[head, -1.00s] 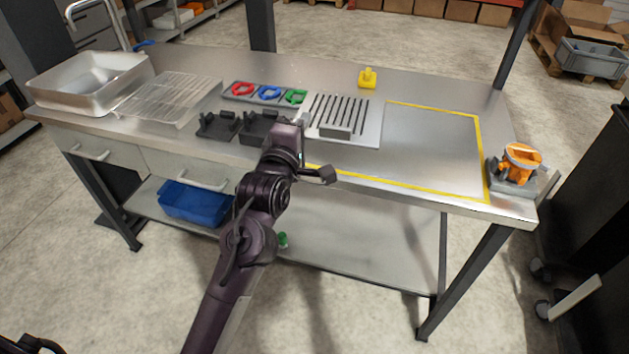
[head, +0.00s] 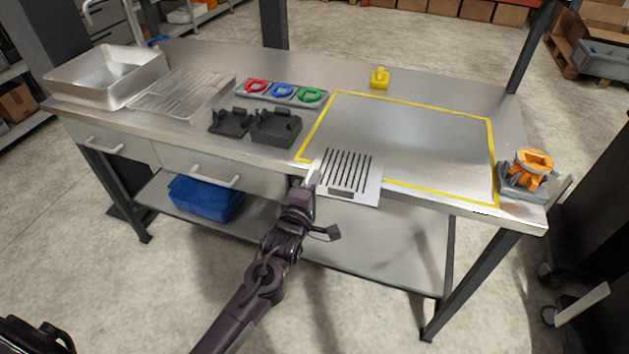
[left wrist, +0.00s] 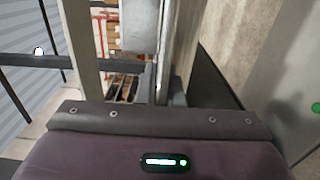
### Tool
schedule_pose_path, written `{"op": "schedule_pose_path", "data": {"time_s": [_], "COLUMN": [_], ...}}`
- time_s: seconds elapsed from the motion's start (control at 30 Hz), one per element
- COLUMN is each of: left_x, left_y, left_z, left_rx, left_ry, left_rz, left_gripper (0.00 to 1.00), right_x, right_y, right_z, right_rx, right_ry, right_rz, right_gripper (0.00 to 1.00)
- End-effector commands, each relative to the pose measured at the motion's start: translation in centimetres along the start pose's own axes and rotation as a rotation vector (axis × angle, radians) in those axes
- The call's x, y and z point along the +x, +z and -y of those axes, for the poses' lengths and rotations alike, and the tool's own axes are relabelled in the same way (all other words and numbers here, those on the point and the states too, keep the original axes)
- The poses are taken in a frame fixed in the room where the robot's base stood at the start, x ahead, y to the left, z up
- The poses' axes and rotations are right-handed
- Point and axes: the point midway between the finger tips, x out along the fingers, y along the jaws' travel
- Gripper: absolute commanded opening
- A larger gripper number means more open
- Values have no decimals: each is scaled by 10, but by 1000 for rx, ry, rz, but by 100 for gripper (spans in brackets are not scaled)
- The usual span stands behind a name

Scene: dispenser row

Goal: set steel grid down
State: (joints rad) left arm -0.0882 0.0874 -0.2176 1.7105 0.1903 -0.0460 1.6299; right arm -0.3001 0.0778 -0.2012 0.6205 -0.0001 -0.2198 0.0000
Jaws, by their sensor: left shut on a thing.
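The steel grid (head: 366,187) is a flat pale plate with a row of dark slots. My left gripper (head: 313,181) is shut on its left edge. In the head view the grid covers part of the front line of the yellow-outlined area (head: 420,125) and reaches past the table's front edge. How high it is held is hard to tell. The left wrist view shows my own wrist and a blurred grey surface; I cannot make out the grid there for certain. My right gripper is not in view.
Black holders (head: 277,127) and a tray with red, blue and green rings (head: 283,91) stand left of the outlined area. A yellow piece (head: 380,78) stands behind it, an orange device (head: 533,167) at its right. The outlined area is otherwise bare.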

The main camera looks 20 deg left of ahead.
Motion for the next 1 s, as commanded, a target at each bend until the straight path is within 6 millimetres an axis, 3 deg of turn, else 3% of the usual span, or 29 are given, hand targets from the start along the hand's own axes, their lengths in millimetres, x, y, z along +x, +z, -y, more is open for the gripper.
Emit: {"op": "schedule_pose_path", "data": {"time_s": [0.3,0.33,0.47,0.83,1.0], "left_x": [0,0,0,-1,-26], "left_y": [0,0,0,0,0], "left_z": [3,3,2,-2,2], "left_rx": [-1,-1,0,0,-2], "left_ry": [2,0,0,0,-2], "left_rz": [0,0,0,0,0], "left_gripper": [0,11,28,29,29], "right_x": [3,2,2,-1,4], "right_y": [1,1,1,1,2], "right_z": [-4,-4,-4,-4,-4], "right_rx": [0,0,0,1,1], "right_ry": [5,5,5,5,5], "right_rz": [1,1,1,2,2], "right_gripper": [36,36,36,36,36]}}
